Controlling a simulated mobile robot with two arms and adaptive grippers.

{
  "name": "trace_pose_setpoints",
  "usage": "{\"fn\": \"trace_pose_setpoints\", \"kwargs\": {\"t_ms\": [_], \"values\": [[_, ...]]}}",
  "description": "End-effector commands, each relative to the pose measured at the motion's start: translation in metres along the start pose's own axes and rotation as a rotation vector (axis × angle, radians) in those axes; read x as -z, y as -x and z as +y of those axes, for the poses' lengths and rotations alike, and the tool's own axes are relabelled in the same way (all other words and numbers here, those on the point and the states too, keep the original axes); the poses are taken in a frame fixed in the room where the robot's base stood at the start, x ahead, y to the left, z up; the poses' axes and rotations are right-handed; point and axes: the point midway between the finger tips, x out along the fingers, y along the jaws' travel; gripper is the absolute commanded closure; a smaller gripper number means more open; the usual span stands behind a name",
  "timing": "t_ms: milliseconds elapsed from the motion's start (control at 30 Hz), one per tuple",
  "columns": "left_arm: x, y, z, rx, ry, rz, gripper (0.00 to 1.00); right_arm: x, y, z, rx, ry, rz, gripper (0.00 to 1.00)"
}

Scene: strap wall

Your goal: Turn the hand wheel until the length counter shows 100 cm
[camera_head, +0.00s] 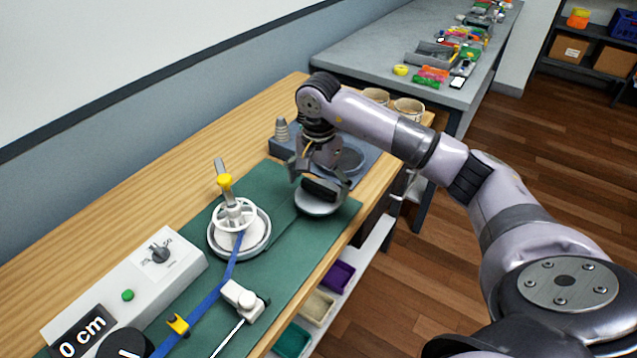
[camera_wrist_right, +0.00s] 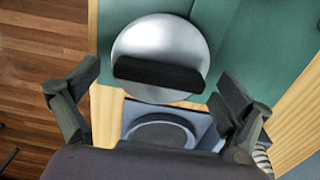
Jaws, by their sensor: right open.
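The counter (camera_head: 83,334) at the lower left reads 0 cm. A blue strap (camera_head: 211,297) runs from the wheel toward the lower left. My right gripper (camera_head: 318,178) is to the right of the wheel, apart from it, above a silver round piece with a black bar (camera_head: 318,203). In the right wrist view its fingers (camera_wrist_right: 160,90) are spread wide and empty, with the silver piece (camera_wrist_right: 160,35) beyond them. My left gripper is not in view.
A white clamp (camera_head: 243,299) and yellow clip (camera_head: 178,325) are near the strap. The table's front edge is close.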

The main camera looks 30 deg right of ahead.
Motion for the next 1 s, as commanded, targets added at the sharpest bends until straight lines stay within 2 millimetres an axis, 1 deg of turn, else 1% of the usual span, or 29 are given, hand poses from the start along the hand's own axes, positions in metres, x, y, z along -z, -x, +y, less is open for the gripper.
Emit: {"fn": "trace_pose_setpoints", "kwargs": {"t_ms": [133,833,1000], "values": [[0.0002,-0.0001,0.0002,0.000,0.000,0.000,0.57,-0.0001,0.0000,-0.0001,0.000,0.000,0.000,0.03],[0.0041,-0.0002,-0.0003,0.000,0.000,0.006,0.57,0.0001,0.0004,0.0001,0.000,0.000,0.000,0.50],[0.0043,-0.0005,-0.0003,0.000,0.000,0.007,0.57,0.0001,0.0003,0.0002,-0.001,-0.006,0.000,0.51]]}}
